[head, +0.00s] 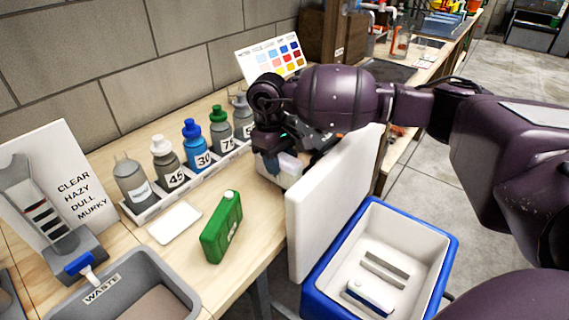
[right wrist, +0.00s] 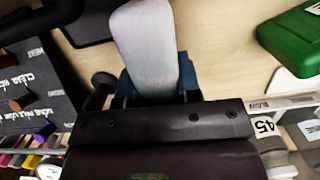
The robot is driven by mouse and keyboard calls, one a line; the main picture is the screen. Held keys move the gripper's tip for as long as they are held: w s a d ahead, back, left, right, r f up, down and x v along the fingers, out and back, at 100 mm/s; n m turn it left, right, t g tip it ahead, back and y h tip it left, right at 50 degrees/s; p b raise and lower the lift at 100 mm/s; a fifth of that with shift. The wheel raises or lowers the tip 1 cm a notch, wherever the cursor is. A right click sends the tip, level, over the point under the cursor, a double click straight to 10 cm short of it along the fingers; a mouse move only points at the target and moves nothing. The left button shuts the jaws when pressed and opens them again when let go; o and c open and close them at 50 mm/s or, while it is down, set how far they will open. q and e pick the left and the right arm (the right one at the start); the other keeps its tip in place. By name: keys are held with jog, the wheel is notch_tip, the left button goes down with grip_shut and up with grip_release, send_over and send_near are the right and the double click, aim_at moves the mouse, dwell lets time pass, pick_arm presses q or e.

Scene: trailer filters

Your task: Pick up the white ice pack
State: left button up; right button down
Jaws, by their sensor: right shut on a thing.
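My right gripper (head: 277,158) is near the back of the bench, beyond the open white lid of the cooler. It is shut on a white block, which I take to be the white ice pack (head: 290,167). In the right wrist view the ice pack (right wrist: 146,42) is a pale, rounded slab sticking out from between the dark blue fingers (right wrist: 155,85). In the head view it is partly hidden by the gripper and the lid. I cannot tell whether it touches the bench. My left gripper is not in view.
The blue cooler (head: 447,255) stands open, with a white piece (head: 370,296) inside; its raised lid (head: 325,205) is close to my right arm. A green canister (head: 222,228), a flat white plate (head: 175,222), a row of bottles (head: 196,145) and a grey waste bin (head: 170,284) occupy the bench.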

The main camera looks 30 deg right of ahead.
jog(key=a+r, duration=0.3)
jog(key=a, duration=0.3)
jog(key=s+a+r, duration=0.1)
jog(key=a+r, duration=0.2)
jog(key=a, duration=0.3)
jog(key=shift+s+r+p, duration=0.25)
jog(key=shift+p, duration=0.1)
